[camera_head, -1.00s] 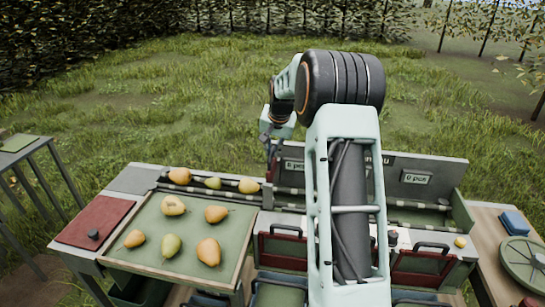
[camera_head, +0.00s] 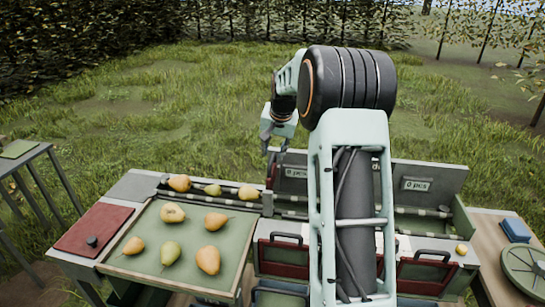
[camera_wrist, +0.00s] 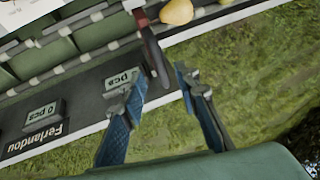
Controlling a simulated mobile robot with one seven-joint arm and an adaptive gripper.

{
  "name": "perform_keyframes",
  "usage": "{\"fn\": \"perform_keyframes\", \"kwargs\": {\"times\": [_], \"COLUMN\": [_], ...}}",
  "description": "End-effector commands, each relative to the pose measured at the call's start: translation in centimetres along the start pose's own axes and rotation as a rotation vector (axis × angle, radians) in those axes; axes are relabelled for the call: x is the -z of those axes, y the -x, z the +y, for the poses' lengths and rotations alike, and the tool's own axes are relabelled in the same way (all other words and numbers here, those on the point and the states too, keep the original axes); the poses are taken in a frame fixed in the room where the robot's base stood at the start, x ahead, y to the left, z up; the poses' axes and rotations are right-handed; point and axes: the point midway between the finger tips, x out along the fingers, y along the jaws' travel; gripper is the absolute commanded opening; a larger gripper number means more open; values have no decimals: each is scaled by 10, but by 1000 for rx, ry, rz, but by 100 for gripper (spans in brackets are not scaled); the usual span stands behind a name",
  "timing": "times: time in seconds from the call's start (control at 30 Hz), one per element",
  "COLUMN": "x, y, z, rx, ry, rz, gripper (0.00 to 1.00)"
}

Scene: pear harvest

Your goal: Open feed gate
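The feed gate is probably the narrow red upright piece (camera_wrist: 153,55) with a dark top in the wrist view. It stands at the end of the pear channel; in the head view a sliver of red (camera_head: 271,172) shows beside the last pear. My gripper (camera_wrist: 160,92) is open and empty, with its two blue-grey fingers spread just short of the red piece and apart from it. In the head view my gripper (camera_head: 277,154) hangs above the back rail, right of the pears. Whether the gate is open or shut is unclear.
Several pears lie in the back channel (camera_head: 222,190) and on the green tray (camera_head: 190,245). Red panels with black handles (camera_head: 283,257) front the bins. A labelled back board (camera_head: 430,178) rises behind. A red pad with a dark knob (camera_head: 92,229) is at left.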

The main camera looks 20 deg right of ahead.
Motion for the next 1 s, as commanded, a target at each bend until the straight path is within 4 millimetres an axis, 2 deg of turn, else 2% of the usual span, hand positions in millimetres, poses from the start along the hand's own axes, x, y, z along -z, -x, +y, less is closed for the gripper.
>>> {"fn": "perform_keyframes", "kwargs": {"times": [0.03,0.2,0.4,0.53,1.0], "x": [1,1,0,0,0], "y": [14,48,74,80,80], "z": [0,0,0,0,0], "rx": [0,1,0,0,1], "ry": [0,1,1,1,-1], "rz": [5,5,1,1,2], "gripper": [29,29,29,29,29]}}
